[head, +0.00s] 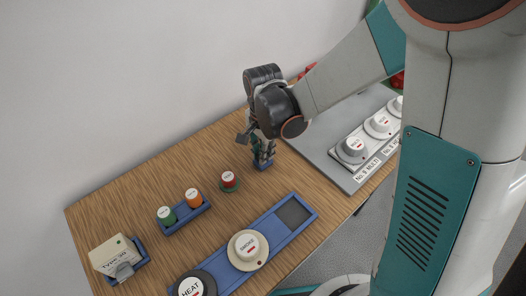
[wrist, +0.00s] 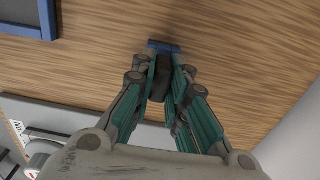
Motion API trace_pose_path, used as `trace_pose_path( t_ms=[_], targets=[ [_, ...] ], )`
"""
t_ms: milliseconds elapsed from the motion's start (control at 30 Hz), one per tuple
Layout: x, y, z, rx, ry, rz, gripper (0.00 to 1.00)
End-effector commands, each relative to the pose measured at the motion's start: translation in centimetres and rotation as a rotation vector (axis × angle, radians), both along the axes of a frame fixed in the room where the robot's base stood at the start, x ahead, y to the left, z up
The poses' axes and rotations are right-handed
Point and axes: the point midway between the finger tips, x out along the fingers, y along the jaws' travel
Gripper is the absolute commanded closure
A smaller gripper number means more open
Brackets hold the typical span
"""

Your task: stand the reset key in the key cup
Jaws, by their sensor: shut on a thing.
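My gripper (head: 263,153) points down over the back right part of the wooden table. In the wrist view its fingers (wrist: 164,75) are closed on a dark piece, which I take to be the reset key (wrist: 161,88). A small blue holder, apparently the key cup (head: 264,166), stands on the table right under the fingertips. It also shows just past the fingertips in the wrist view (wrist: 163,46). The fingers hide most of the key and part of the cup. I cannot tell whether the key's lower end is inside the cup.
A red-topped piece on a green base (head: 230,180) stands left of the gripper. A blue tray (head: 182,222) holds green and orange pieces. A blue rail (head: 285,236) carries SMOKE and HEAT discs. A grey panel (head: 326,160) with several dials lies right. A box (head: 115,256) stands front left.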

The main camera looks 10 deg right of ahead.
Motion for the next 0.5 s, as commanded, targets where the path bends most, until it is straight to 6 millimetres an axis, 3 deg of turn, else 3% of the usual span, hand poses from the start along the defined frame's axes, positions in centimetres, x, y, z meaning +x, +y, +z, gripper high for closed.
trace_pose_path(
  t_ms=[33,100,133,500],
  targets=[
    [0.0,0.0,-0.22,0.0,0.0,0.0,0.84],
    [0.0,0.0,-0.12,0.0,0.0,0.0,0.68],
    [0.0,0.0,-0.11,0.0,0.0,0.0,0.66],
    [0.0,0.0,0.15,0.0,0.0,0.0,0.66]
  ],
)
